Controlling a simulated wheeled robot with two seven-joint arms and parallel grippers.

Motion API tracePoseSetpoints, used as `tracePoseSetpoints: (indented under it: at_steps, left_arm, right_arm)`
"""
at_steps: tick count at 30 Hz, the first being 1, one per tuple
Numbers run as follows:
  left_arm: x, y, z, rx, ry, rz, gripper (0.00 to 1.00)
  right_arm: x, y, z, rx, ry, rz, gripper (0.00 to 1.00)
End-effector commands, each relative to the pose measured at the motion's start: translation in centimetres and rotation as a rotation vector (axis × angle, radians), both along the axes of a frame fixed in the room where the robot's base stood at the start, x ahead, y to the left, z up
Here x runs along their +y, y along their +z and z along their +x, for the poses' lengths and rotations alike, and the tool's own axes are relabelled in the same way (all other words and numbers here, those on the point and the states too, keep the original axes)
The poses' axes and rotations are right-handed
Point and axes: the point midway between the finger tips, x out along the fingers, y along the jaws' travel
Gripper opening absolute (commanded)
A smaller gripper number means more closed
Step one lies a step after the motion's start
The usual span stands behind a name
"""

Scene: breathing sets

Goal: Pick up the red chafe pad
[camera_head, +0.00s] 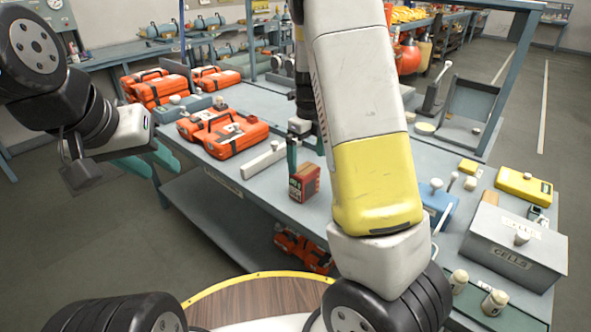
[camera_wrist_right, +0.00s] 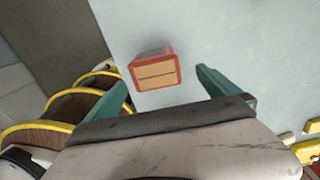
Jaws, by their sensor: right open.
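The red chafe pad (camera_head: 304,183) is a small red block with dark lettering. It stands near the front edge of the grey workbench (camera_head: 250,185). In the right wrist view the pad (camera_wrist_right: 155,72) shows an orange face with a dark line and red edges. My right gripper (camera_head: 307,157) is open above and just behind the pad; part of it is hidden by my arm. In the right wrist view its two teal fingers (camera_wrist_right: 160,84) are apart, with the pad between and beyond their tips. My left gripper (camera_head: 157,168) hangs off the bench's left side, its teal fingers apart and empty.
Orange cases (camera_head: 222,133) lie left of the pad, with a grey-white bar (camera_head: 265,160) between. A grey lidded box (camera_head: 515,245), a yellow device (camera_head: 524,186) and small bottles (camera_head: 459,281) stand at right. More orange cases (camera_head: 303,250) sit on the lower shelf.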

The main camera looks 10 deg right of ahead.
Motion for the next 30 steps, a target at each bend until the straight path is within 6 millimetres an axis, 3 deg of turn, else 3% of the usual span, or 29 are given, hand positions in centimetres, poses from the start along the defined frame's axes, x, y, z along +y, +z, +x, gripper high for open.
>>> tracePoseSetpoints:
  at_steps: [15, 25, 30]
  left_arm:
    - [0.0, 0.0, 0.0, 0.0, 0.0, 0.0, 0.36]
    - [0.0, 0.0, 0.0, 0.0, 0.0, 0.0, 0.36]
    - [0.0, 0.0, 0.0, 0.0, 0.0, 0.0, 0.36]
  right_arm:
    - [0.5, -6.7, -0.5, 0.003, -0.007, -0.002, 1.0]
    - [0.5, -7.5, -0.4, 0.002, -0.005, -0.001, 1.0]
    - [0.6, -7.5, -0.4, 0.002, -0.005, -0.001, 0.69]
